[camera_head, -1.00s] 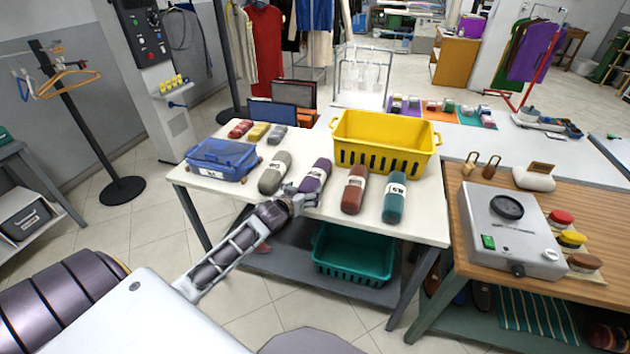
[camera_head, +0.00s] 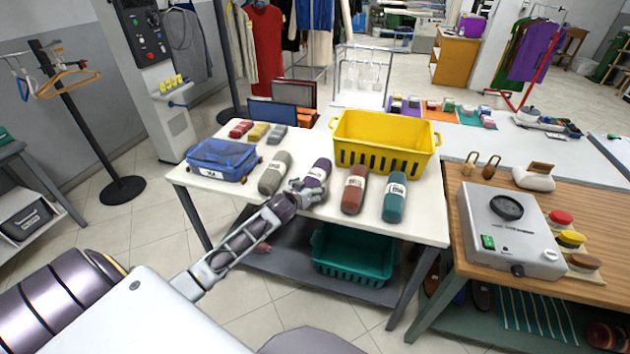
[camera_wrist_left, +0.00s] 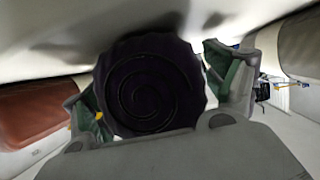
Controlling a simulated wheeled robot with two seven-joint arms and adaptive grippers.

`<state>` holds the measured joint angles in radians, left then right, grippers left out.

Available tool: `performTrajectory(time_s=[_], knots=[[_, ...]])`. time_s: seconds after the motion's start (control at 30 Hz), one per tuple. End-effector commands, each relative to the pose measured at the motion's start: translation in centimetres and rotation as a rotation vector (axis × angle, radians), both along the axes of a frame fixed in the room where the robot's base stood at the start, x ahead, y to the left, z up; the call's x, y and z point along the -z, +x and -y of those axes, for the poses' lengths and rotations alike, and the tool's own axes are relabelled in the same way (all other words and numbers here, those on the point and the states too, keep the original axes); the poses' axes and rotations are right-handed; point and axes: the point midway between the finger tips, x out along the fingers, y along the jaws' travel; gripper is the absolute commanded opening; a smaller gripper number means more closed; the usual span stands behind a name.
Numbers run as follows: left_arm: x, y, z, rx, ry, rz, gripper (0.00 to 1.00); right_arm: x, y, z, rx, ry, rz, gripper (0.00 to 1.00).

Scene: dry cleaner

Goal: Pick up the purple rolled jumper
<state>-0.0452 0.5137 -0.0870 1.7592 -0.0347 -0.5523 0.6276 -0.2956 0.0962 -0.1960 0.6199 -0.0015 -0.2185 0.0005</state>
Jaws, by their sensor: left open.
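The purple rolled jumper (camera_head: 319,170) lies on the white table with a pale label band around it. My left gripper (camera_head: 309,187) is over its near end and hides part of it. In the left wrist view the dark spiral end of the purple rolled jumper (camera_wrist_left: 150,85) sits between the two open fingers (camera_wrist_left: 165,95), with one finger on each side. I cannot tell whether the fingers touch it. My right gripper does not show.
A grey roll (camera_head: 275,172) lies left of the jumper; a brown-red roll (camera_head: 354,190) and a teal roll (camera_head: 395,198) lie right of it. A yellow basket (camera_head: 384,140) stands behind. A blue container (camera_head: 223,160) is at the left. A green crate (camera_head: 352,252) is below.

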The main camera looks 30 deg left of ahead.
Motion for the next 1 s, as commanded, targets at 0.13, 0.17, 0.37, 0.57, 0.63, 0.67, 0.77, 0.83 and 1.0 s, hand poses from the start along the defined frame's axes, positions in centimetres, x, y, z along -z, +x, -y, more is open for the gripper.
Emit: performTrajectory(time_s=[0.13, 0.17, 0.37, 0.57, 0.63, 0.67, 0.77, 0.83, 1.0], knots=[[0.00, -0.01, 0.00, 0.000, 0.000, 0.000, 0.85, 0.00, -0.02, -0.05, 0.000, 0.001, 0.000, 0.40], [0.00, -0.01, 0.00, 0.000, 0.000, 0.000, 0.85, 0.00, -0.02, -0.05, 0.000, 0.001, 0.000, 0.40], [0.00, -0.01, -0.01, 0.000, 0.000, 0.000, 0.85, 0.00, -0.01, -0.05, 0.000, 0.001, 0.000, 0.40], [-0.01, -0.02, -0.01, 0.000, 0.000, 0.000, 0.62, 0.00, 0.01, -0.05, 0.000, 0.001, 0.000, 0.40], [-0.01, -0.02, -0.01, 0.000, 0.000, 0.000, 0.53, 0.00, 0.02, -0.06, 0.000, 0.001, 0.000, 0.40], [-0.01, -0.02, -0.01, 0.000, 0.000, 0.000, 0.49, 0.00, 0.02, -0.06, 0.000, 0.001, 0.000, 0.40], [-0.01, -0.02, 0.00, 0.000, 0.000, 0.000, 0.36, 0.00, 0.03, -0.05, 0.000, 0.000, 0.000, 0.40], [0.00, -0.02, 0.00, 0.000, 0.000, 0.000, 0.27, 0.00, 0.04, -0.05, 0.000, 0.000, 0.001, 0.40], [-0.16, 0.04, 0.01, 0.001, 0.000, 0.003, 0.23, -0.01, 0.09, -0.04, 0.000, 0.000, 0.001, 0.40]])
